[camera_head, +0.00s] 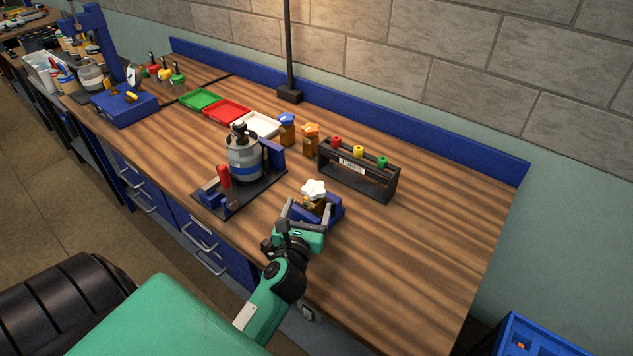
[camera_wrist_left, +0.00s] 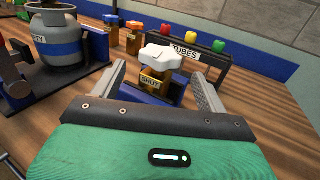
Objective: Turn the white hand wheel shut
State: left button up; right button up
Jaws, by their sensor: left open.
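The white hand wheel (camera_head: 314,188) is a lobed knob on top of a brass valve body on a blue base (camera_head: 335,213), near the front middle of the bench. It also shows in the left wrist view (camera_wrist_left: 162,58), above a brass block with a label reading "SHUT" (camera_wrist_left: 154,82). My left gripper (camera_head: 306,215) is open, with one finger on each side of the valve. In the left wrist view the fingers (camera_wrist_left: 160,88) are apart from the wheel, with gaps on both sides. My right gripper is in neither view.
A black tube rack (camera_head: 357,175) stands behind right. The bench's right side is clear.

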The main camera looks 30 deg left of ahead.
aim_at(315, 183)
pick_arm(q)
jog(key=p+x, duration=0.1)
jog(key=x, duration=0.7)
jog(key=shift+w+a+p, duration=0.2)
jog(key=shift+w+p, duration=0.15)
